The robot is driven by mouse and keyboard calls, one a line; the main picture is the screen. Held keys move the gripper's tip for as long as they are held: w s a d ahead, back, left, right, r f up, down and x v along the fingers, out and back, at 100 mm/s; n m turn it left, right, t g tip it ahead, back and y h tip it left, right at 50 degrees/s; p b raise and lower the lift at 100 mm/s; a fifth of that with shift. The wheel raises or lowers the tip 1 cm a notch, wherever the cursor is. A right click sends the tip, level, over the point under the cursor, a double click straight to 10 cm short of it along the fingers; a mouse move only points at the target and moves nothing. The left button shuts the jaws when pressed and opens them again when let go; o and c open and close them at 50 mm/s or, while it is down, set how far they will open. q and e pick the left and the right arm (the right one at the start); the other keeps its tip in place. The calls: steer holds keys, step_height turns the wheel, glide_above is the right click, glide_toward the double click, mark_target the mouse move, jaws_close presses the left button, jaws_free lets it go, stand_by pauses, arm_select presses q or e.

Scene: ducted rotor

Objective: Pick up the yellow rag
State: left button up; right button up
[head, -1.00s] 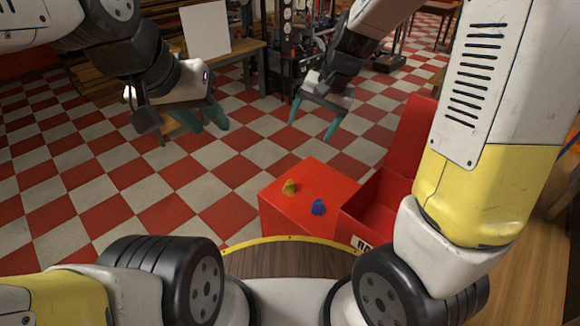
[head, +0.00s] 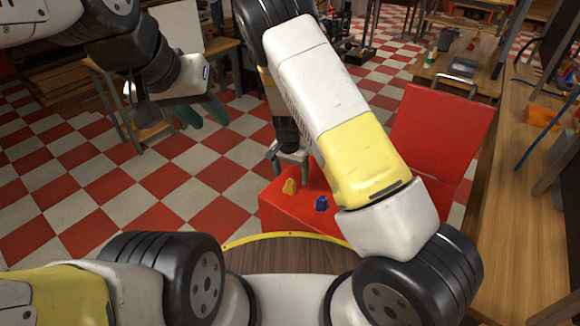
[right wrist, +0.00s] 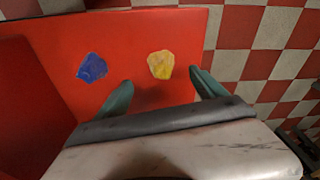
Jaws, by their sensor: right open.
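The yellow rag (head: 290,187) is a small crumpled heap on top of the red box (head: 272,212), left of the blue rag (head: 321,203). In the right wrist view the yellow rag (right wrist: 161,64) lies ahead of my right gripper (right wrist: 160,88), roughly between the lines of its two teal fingers. That gripper is open and empty, and apart from the rag. In the head view my right gripper (head: 292,170) is over the far side of the box, partly hidden by my arm. My left gripper (head: 205,112) hangs over the floor at the left, and its fingers overlap in the view.
The red lid (head: 440,130) stands open behind the box's right part, which my right arm hides. A wooden bench (head: 510,215) runs along the right. The blue rag (right wrist: 92,68) lies close to the yellow one. Checkered floor is free at the left.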

mark_target(290, 181)
steer(key=f, duration=0.5)
steer(key=shift+w+a+f, duration=0.1)
steer(key=shift+w+a, duration=0.05)
steer(key=shift+w, duration=0.05)
steer(key=c, duration=1.4)
steer(key=shift+c, duration=0.2)
steer(key=shift+r, duration=0.65)
step_height(290, 181, up, 2)
steer(key=shift+r, duration=0.1)
steer(key=shift+s+r, duration=0.15)
steer(key=shift+s, duration=0.45)
steer(key=s+d, duration=0.1)
steer(key=s, duration=0.3)
steer(key=s+d+r, duration=0.1)
steer(key=s, duration=0.4)
steer(key=s+d, duration=0.2)
steer(key=s, duration=0.3)
steer(key=shift+s+r, duration=0.15)
